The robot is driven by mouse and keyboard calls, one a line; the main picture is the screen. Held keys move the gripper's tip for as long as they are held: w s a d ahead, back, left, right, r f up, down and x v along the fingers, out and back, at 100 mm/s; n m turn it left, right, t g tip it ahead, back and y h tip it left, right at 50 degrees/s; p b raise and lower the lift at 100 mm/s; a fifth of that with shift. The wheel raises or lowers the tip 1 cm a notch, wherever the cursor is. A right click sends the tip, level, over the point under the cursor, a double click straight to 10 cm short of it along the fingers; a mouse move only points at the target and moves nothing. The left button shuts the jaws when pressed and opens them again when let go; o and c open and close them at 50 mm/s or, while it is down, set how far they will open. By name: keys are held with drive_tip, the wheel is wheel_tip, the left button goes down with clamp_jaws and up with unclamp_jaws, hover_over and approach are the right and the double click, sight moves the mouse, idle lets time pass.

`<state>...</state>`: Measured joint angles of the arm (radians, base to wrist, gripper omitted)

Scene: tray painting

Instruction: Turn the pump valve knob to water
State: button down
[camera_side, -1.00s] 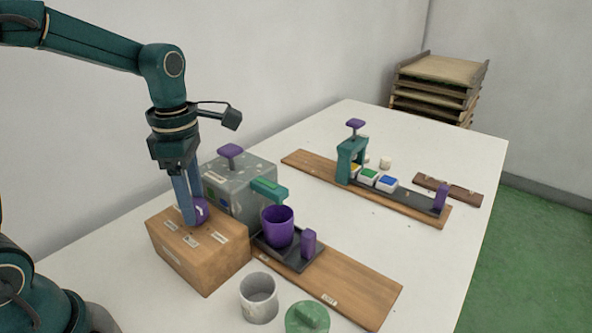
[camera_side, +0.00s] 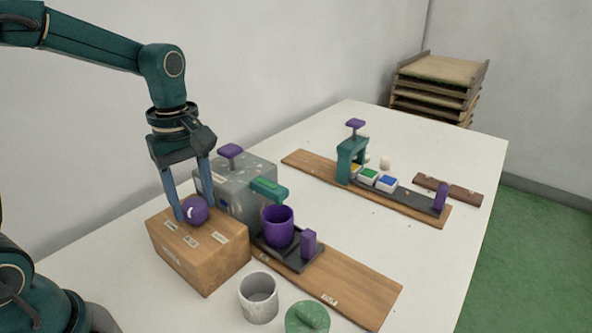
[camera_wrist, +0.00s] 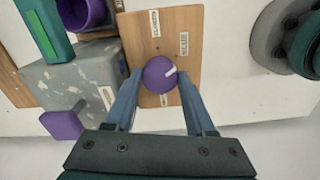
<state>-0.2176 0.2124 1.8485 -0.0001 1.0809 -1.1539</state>
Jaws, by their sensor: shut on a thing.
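The purple valve knob (camera_side: 195,210) sits on top of a wooden box (camera_side: 185,262) with several small white labels. It also shows in the wrist view (camera_wrist: 160,74), where its white pointer mark aims to the upper right of the picture. My gripper (camera_side: 193,213) is down at the box top with its blue fingers on both sides of the knob, shut on it. In the wrist view my gripper (camera_wrist: 157,82) has one finger at each side of the knob. The label wording is too small to read surely.
A grey pump block (camera_side: 240,192) with a teal spout (camera_side: 269,189) stands beside the box. A purple cup (camera_side: 278,226) is under the spout on a dark tray (camera_side: 297,262). A grey pot (camera_side: 259,298) and green lid (camera_side: 307,318) are in front. A paint station (camera_side: 350,165) stands farther back.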

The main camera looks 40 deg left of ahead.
sight(194, 204)
drive_tip(key=m, duration=0.6)
drive_tip(key=shift+m, duration=0.3)
drive_tip(key=m, duration=1.2)
drive_tip(key=shift+m, duration=0.4)
drive_tip(key=m, duration=0.5)
drive_tip(key=shift+m, duration=0.3)
drive_tip(key=shift+c, duration=1.2)
unclamp_jaws()
drive_tip(key=shift+r, duration=2.65)
